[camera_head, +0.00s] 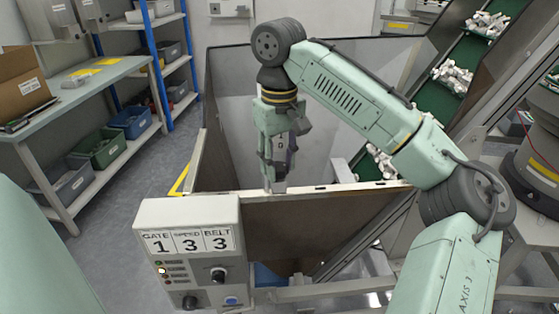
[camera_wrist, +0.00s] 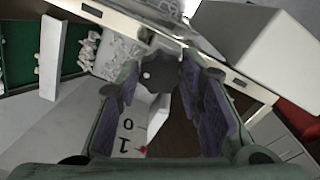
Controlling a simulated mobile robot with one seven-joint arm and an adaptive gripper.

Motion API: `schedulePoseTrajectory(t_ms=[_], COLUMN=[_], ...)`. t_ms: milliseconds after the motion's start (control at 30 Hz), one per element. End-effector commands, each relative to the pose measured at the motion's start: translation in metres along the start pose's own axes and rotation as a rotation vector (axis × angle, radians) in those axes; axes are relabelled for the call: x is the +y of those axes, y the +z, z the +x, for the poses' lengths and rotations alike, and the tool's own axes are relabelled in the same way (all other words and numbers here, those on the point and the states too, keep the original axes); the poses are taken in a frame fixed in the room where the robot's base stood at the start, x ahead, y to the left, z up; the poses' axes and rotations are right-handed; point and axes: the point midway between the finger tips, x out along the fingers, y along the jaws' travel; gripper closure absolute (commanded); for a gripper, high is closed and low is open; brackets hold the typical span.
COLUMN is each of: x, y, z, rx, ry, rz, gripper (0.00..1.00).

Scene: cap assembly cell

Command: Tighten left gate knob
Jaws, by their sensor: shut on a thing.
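A dark lobed knob (camera_wrist: 160,74) with a pale dot sits between the fingers in the wrist view. A white plate (camera_wrist: 135,128) below it bears "0", "1" and a red mark. My gripper (camera_wrist: 161,70) is shut on the knob, its purple-padded fingers on either side. In the head view my gripper (camera_head: 277,178) points down at the top edge of the bin wall (camera_head: 300,225). There the fingers hide the knob, and I cannot make out its turn angle.
A control box (camera_head: 190,215) reading gate 1, speed 3, belt 3 stands left of my gripper, with its own knobs (camera_head: 218,275). Green conveyors (camera_head: 462,50) carrying white parts rise at right. A workbench (camera_head: 95,82) and blue shelving (camera_head: 155,60) stand at left beyond open floor.

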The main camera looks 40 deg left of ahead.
Motion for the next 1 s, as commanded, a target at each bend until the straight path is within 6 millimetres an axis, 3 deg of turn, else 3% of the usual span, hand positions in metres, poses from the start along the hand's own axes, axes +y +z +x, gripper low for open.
schedulePoseTrajectory(t_ms=[400, 1000], x=[-0.0003, -0.0003], y=[-0.0003, -0.0004], z=[-0.0008, -0.0008], rx=[0.002, 0.002], ry=[0.001, 0.001], rz=[0.224, 0.270], gripper=[0.94, 0.94])
